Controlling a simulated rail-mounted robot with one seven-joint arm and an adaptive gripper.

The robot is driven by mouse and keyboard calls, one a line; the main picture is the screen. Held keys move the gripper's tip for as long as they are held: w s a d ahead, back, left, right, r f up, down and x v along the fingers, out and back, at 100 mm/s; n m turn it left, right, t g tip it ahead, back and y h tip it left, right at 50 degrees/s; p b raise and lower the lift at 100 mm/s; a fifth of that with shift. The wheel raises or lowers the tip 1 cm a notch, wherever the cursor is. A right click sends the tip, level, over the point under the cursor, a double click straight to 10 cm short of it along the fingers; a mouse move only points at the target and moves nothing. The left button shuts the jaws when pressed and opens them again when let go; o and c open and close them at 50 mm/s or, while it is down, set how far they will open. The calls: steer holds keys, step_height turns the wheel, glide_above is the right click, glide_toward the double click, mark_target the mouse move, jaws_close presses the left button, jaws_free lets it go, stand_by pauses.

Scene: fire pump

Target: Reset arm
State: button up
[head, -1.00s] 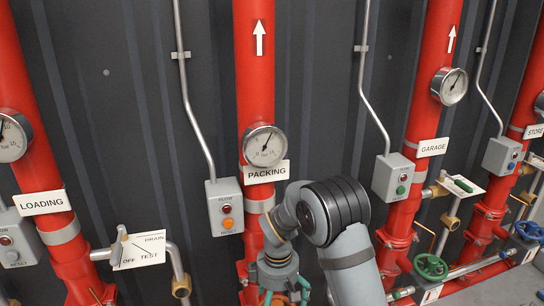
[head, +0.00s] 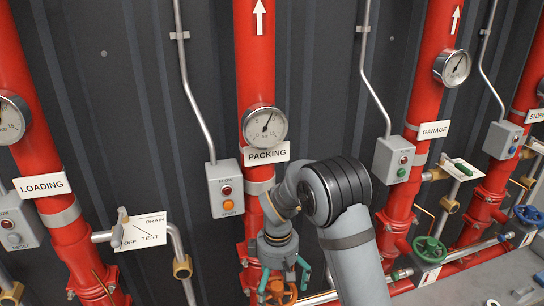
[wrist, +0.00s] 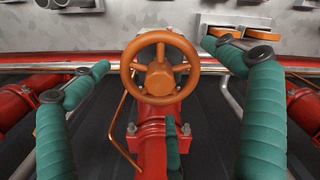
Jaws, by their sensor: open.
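My gripper (head: 283,275) hangs low in front of the red pipe labelled PACKING (head: 267,155) in the head view. Its teal fingers are spread wide and hold nothing. In the wrist view my gripper (wrist: 165,65) has one finger on each side of an orange handwheel (wrist: 160,68). Gaps show between the fingers and the wheel rim. The wheel also shows in the head view (head: 278,294), partly hidden by the fingers. My arm crosses to the lower right of the PACKING pipe.
A pressure gauge (head: 265,127) and a flow box (head: 225,190) with red and orange buttons sit above my gripper. A drain/test lever (head: 123,215) is to the left. A green handwheel (head: 430,249) and a blue handwheel (head: 527,214) are to the right.

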steer(key=shift+f+p, duration=0.3)
steer(key=shift+p, duration=0.1)
steer(key=shift+r+n+p, duration=0.15)
steer(key=shift+n+p, duration=0.3)
steer(key=shift+n, duration=0.25)
steer(key=n+p, duration=0.1)
steer(key=n, duration=0.3)
steer(key=shift+s+d+p, duration=0.1)
steer(key=shift+p, duration=0.25)
steer(key=n+p, duration=0.2)
steer(key=n, duration=0.3)
steer(key=n+p, duration=0.2)
steer(key=n, duration=0.4)
steer(key=shift+n+p, duration=0.3)
steer(key=shift+n, duration=0.1)
steer(key=n+p, duration=0.2)
steer(key=n, duration=0.3)
steer(key=shift+n, duration=0.5)
steer(key=m, duration=0.1)
steer(key=m+b, duration=0.1)
steer(key=m, duration=0.2)
steer(key=shift+f+b, duration=0.25)
steer(key=shift+b, duration=0.15)
steer(key=m+b, duration=0.1)
steer(key=m, duration=0.3)
steer(key=shift+r+m, duration=0.1)
steer(key=shift+m, duration=0.2)
